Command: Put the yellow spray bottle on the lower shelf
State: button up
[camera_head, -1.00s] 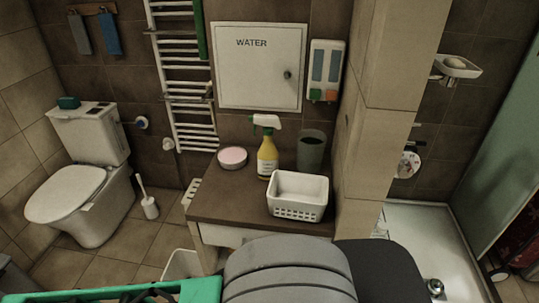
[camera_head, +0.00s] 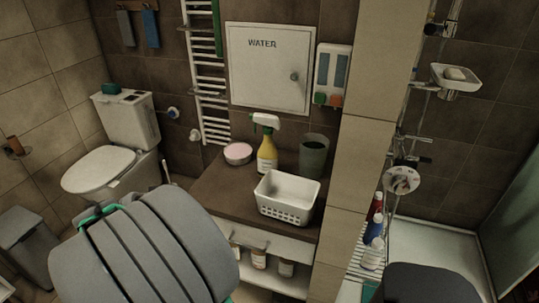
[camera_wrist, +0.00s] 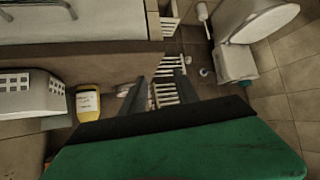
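The yellow spray bottle (camera_head: 267,153) stands upright on the brown counter top (camera_head: 222,192), with a white and green spray head. It also shows in the wrist view (camera_wrist: 88,101), left of my fingers and apart from them. The lower shelf (camera_head: 290,286) is under the counter's white drawer and holds several small bottles; its left part is hidden by my arm. My gripper (camera_wrist: 160,88) shows two dark fingers spread apart with nothing between them. In the head view my grey arm hides most of it.
A white basket (camera_head: 287,207) stands in front of the spray bottle. A pink round tin (camera_head: 238,152) is to its left and a grey-green cup (camera_head: 313,157) to its right. A tiled pillar (camera_head: 359,150) bounds the counter on the right. A toilet (camera_head: 110,165) stands at left.

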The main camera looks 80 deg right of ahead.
jog(key=s+d+r+m+g+h, duration=0.2)
jog(key=s+d+m+g+h, duration=0.1)
jog(key=s+d, duration=0.6)
jog(key=m+g+h, duration=0.3)
jog(key=g+h, duration=0.1)
send_near(266, 139)
jog(key=s+x, duration=0.1)
jog(key=x, duration=0.1)
jog(key=shift+h, duration=0.3)
jog(key=p+x, duration=0.1)
jog(key=x, duration=0.1)
jog(key=p+x, duration=0.1)
jog(key=x, duration=0.2)
jog(key=p+x, duration=0.1)
jog(key=x, duration=0.1)
jog(key=shift+w+d+f, duration=0.25)
jog(key=shift+d+f, duration=0.05)
jog(key=shift+d, duration=0.15)
jog(key=shift+w, duration=0.1)
grip_shut()
